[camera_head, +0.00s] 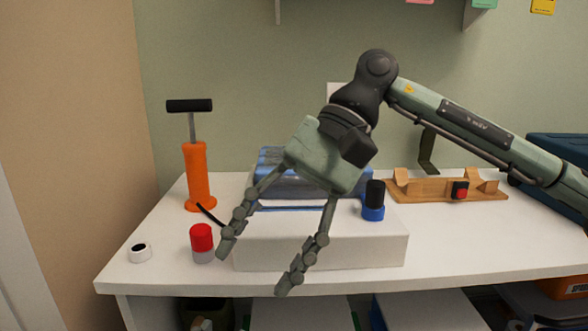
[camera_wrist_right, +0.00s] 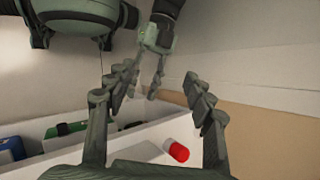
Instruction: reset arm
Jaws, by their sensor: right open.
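My right gripper (camera_head: 253,270) is open and empty. In the head view it hangs over the front left of the white table, with its two fingers pointing down in front of a white box (camera_head: 330,250). Its fingers also show wide apart in the right wrist view (camera_wrist_right: 163,85). My right arm comes in from the right and bends down at the wrist. My left gripper (camera_wrist_right: 145,90) shows small beyond the right fingers in the wrist view. Its jaw state is unclear there, and it is outside the head view.
A red-capped can (camera_head: 202,243) stands close left of the right fingers. A white roll (camera_head: 140,252), an orange pump (camera_head: 198,175) and a blue-and-black bottle (camera_head: 374,202) are nearby. A wooden rack (camera_head: 420,190) is at the back right. Free room lies above the table.

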